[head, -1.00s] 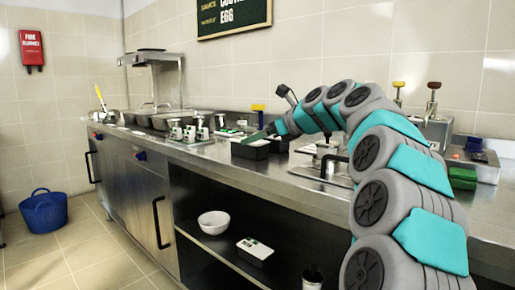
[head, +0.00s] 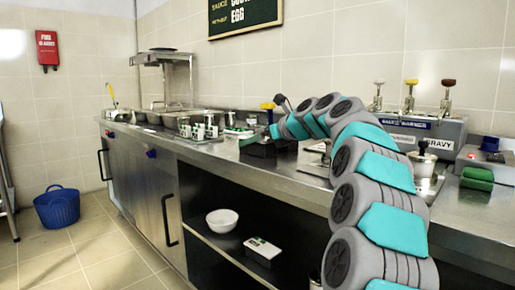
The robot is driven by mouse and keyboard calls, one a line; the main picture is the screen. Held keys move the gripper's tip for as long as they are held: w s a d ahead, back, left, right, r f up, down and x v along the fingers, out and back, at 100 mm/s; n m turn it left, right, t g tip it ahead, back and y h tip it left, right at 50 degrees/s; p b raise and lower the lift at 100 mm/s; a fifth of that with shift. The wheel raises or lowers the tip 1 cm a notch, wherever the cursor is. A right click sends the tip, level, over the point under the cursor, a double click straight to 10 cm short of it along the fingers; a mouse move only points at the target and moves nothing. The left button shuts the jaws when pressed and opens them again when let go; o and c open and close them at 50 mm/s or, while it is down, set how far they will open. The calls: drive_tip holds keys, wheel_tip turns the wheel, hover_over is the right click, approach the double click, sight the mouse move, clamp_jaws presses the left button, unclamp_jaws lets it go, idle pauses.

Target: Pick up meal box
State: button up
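Two dark boxes could be the meal box. One black box (head: 259,149) sits on the steel counter at the far end of my arm. Another dark tray with a white, labelled top (head: 262,248) lies on the open shelf under the counter. My gripper (head: 270,135) is small and far off, just above or at the box on the counter. I cannot tell whether it touches that box. Its fingers are too small and partly hidden to show whether they are open or shut.
The steel counter (head: 225,160) also bears several green-and-white cups (head: 198,131), sunken pans, and sauce pumps (head: 410,95) with a gravy unit at right. A white bowl (head: 222,220) is on the shelf. A blue basket (head: 57,207) stands on the open floor at left.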

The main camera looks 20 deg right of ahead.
drive_tip(key=shift+c, duration=0.4)
drive_tip(key=shift+r, duration=0.1)
clamp_jaws()
